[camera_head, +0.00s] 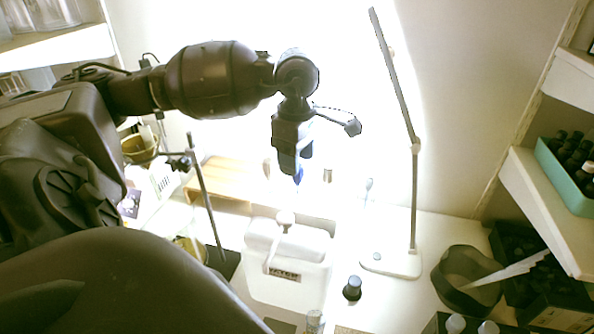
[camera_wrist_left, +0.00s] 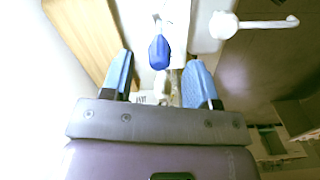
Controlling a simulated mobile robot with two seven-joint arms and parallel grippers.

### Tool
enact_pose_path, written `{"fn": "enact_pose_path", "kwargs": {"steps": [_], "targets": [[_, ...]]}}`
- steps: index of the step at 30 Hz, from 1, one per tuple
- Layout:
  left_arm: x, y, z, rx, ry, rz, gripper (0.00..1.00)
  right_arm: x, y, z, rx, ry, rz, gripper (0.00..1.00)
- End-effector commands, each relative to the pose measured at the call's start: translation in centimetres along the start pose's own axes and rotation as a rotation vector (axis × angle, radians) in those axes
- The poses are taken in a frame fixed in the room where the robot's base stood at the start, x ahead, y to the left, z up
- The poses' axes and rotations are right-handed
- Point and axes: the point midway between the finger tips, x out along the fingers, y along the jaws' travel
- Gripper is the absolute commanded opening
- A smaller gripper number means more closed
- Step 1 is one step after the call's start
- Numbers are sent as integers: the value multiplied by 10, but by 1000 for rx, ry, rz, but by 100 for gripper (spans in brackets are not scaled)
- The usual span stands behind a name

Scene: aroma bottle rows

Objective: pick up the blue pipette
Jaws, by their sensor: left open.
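The blue pipette shows in the left wrist view as a blue bulb (camera_wrist_left: 159,52) with a pale stem above it. It lies between the tips of my left gripper's two blue fingers (camera_wrist_left: 160,62), with a gap on both sides. My left gripper is open and empty. In the head view the left gripper (camera_head: 296,172) points down behind the white water container. A small blue patch shows at its tip there, and I cannot tell whether it is finger or pipette. My right gripper is not in view.
A lamp (camera_head: 392,262), a dark-capped bottle (camera_head: 352,288) and a brown bowl (camera_head: 455,288) stand to the right. The back wall is overexposed.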

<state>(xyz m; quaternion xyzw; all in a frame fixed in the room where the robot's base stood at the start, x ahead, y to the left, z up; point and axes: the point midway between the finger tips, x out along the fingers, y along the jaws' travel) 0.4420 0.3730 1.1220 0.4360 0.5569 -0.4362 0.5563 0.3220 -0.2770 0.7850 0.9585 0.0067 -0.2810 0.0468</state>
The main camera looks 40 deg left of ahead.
Motion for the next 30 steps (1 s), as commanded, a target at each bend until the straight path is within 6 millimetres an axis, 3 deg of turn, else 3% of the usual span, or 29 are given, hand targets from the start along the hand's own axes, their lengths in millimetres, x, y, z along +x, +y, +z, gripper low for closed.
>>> {"fn": "enact_pose_path", "kwargs": {"steps": [6, 13, 21, 30], "targets": [[19, 0, 0, 0, -1, 0, 54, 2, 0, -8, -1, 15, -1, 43], [20, 0, 0, 0, 0, 1, 54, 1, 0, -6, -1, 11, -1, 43], [20, 0, 0, 0, -1, 1, 19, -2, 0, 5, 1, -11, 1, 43], [19, 0, 0, 0, -1, 1, 19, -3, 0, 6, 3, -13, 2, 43]]}}
